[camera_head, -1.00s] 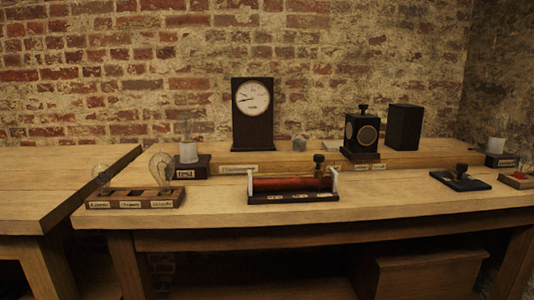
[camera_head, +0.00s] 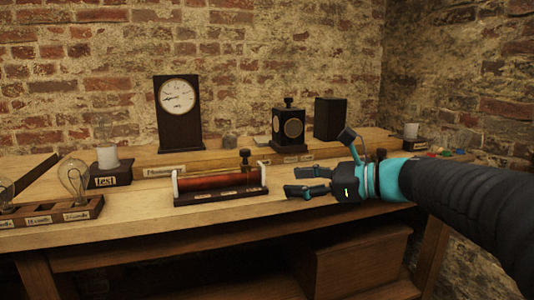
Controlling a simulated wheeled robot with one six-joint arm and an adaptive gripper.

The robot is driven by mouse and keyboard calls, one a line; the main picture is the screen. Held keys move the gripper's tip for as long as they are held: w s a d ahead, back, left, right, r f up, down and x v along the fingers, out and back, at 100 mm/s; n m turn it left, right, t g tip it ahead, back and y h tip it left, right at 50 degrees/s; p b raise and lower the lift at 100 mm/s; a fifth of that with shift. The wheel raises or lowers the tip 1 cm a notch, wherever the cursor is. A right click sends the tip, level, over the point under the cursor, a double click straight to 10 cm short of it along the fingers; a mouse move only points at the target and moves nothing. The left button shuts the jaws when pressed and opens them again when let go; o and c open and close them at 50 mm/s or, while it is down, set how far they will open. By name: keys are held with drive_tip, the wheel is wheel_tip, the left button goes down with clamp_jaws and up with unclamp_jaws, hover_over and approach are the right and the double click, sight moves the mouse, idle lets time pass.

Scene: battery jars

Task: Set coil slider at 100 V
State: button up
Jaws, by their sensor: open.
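The coil (camera_head: 212,181) is a red-brown cylinder between pale end plates on a dark base, lying on the workbench. Its slider (camera_head: 245,160) is a dark knob standing near the coil's right end. Small labels run along the base front, too small to read. My gripper (camera_head: 302,182), black with a teal wrist, is to the right of the coil, apart from it. Its fingers point left and are open and empty. A round white dial in a dark upright case (camera_head: 178,108) stands behind the coil; its scale is too small to read.
A dark box with a round front (camera_head: 289,130) and a plain black box (camera_head: 330,119) stand on the rear ledge. A bulb stand (camera_head: 50,211) is at left, near a block labelled "test" (camera_head: 108,178). A small lamp block (camera_head: 412,141) is at right. Bare bench lies before the coil.

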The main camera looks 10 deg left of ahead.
sight(249, 151)
drive_tip(key=w+a+r+m+y, duration=0.1)
drive_tip(key=w+r+m+y, duration=0.1)
drive_tip(key=w+r+m, duration=0.15)
drive_tip(key=shift+n, duration=0.45)
drive_tip(key=x, duration=0.9)
drive_tip(key=w+x, duration=0.1)
drive_tip(key=x, duration=0.3)
drive_tip(key=shift+a+r, duration=0.15)
drive_tip(key=shift+a, duration=0.15)
clamp_jaws()
